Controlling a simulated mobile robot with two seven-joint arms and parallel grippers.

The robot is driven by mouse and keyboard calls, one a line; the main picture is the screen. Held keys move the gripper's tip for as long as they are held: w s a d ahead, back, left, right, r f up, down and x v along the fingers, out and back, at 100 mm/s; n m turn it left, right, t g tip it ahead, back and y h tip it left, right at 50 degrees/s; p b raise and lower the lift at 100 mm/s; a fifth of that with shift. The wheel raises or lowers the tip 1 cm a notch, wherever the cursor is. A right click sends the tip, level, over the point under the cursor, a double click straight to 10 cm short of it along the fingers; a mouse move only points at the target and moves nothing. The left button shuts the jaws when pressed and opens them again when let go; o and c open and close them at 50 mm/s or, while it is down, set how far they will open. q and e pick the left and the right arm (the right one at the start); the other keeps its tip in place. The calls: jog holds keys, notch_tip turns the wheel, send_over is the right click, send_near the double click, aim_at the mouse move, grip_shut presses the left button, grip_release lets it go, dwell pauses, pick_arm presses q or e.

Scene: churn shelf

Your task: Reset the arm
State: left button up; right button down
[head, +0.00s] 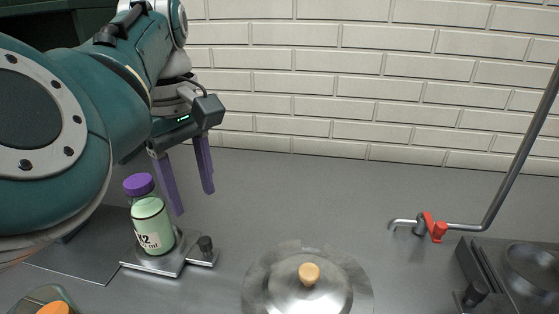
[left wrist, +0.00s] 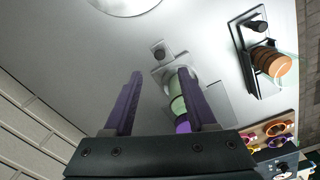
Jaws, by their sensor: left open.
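My left gripper (head: 193,202) is open and empty, its two purple fingers pointing down and spread apart. It hangs above the grey counter, just right of a bottle (head: 152,233) with a purple cap and pale green contents. The bottle stands upright on a small metal stand (head: 168,268) with a dark knob. In the left wrist view the open fingers (left wrist: 160,74) show, and the bottle (left wrist: 178,106) is partly hidden behind the right one. My right gripper is in neither view.
A round metal lid (head: 300,292) with a wooden knob lies at the front middle. A pipe with a red valve (head: 436,229) and a dark unit (head: 515,270) are at right. A brown-topped jar (left wrist: 271,65) shows in the left wrist view. A white brick wall (head: 340,70) closes the back.

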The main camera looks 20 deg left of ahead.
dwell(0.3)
pick_arm(q)
jog(key=s+a+f+m+t+y+p, duration=0.25)
jog(key=s+a+m, duration=0.25)
jog(key=s+m, duration=0.3)
jog(key=s+d+r+m+h+p, duration=0.1)
jog(key=s+d+r+m+h, duration=0.1)
jog(key=s+d+m, duration=0.9)
notch_tip(320, 180, up, 38)
jog(key=s+d+n+p, duration=0.1)
jog(key=s+d+p, duration=0.1)
jog(key=p, duration=3.6)
jog(key=shift+s+d+r+n+t, duration=0.15)
jog(key=shift+s+d+n+t, duration=0.1)
jog(key=shift+n+t, duration=0.1)
